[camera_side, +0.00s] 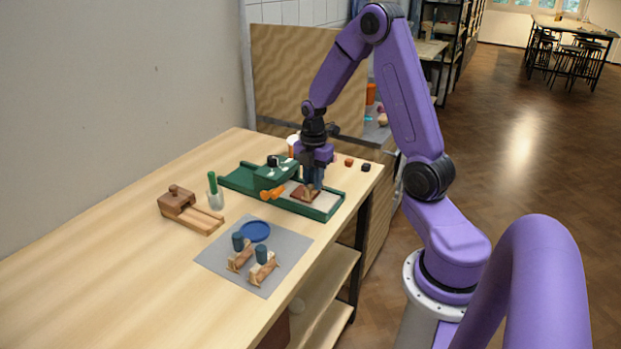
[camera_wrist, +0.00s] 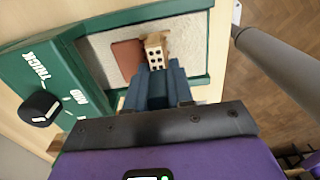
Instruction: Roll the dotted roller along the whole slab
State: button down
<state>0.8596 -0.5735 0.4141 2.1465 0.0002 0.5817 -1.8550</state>
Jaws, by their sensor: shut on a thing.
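My gripper (camera_side: 314,184) points down over the right part of the green tray and is shut on the dotted roller. In the wrist view the dotted roller (camera_wrist: 155,52) is a pale wooden piece with dark dots, just beyond my blue fingers (camera_wrist: 158,84). The slab (camera_wrist: 127,55) is reddish brown and lies on the pale bed of the tray (camera_wrist: 97,45). The roller overlaps the slab's right edge in the wrist view; whether it touches the slab is hard to tell. In the side view my fingers partly hide the slab (camera_side: 299,191).
The green tray has an orange handle (camera_side: 271,192) and a black knob (camera_wrist: 40,108) near thickness words. A grey mat (camera_side: 215,258) holds two wooden rollers with blue-grey grips and a blue disc (camera_side: 255,231).

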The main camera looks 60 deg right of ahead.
jog(key=shift+s, duration=0.3)
jog(key=shift+r, duration=2.05)
jog(key=shift+r, duration=0.9)
jog(key=shift+f, duration=2.55)
jog(key=shift+f, duration=0.4)
jog(key=shift+w, duration=0.2)
